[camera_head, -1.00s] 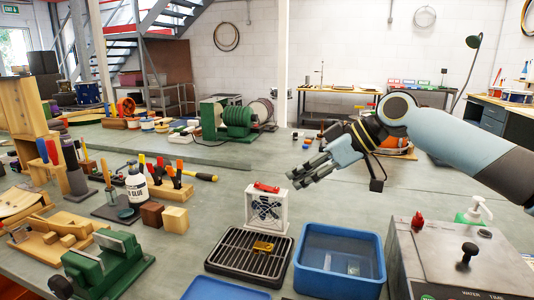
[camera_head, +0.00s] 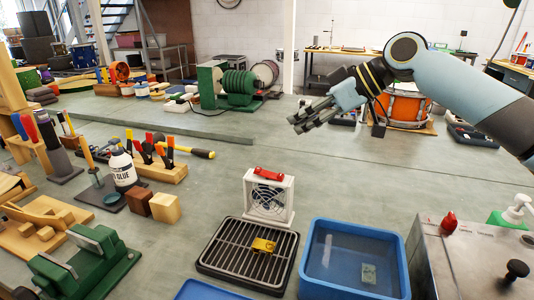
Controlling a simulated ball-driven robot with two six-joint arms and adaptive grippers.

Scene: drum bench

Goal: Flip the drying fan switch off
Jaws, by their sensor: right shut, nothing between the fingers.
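The drying fan is a small white box fan (camera_head: 283,207) standing on the bench behind a black drying rack (camera_head: 215,252). A red rocker switch (camera_head: 269,173) sits on top of the fan; its tilt is too small to tell. My right gripper (camera_head: 296,125) reaches in from the right. It is shut and empty, above and behind the fan, apart from the switch. My left gripper is not in view.
A yellow block (camera_head: 263,245) lies on the rack. A blue water basin (camera_head: 402,259) stands right of it, beside a metal box (camera_head: 440,262) with a red knob. A glue bottle (camera_head: 122,170) and clamps stand left. Bench behind the fan is clear.

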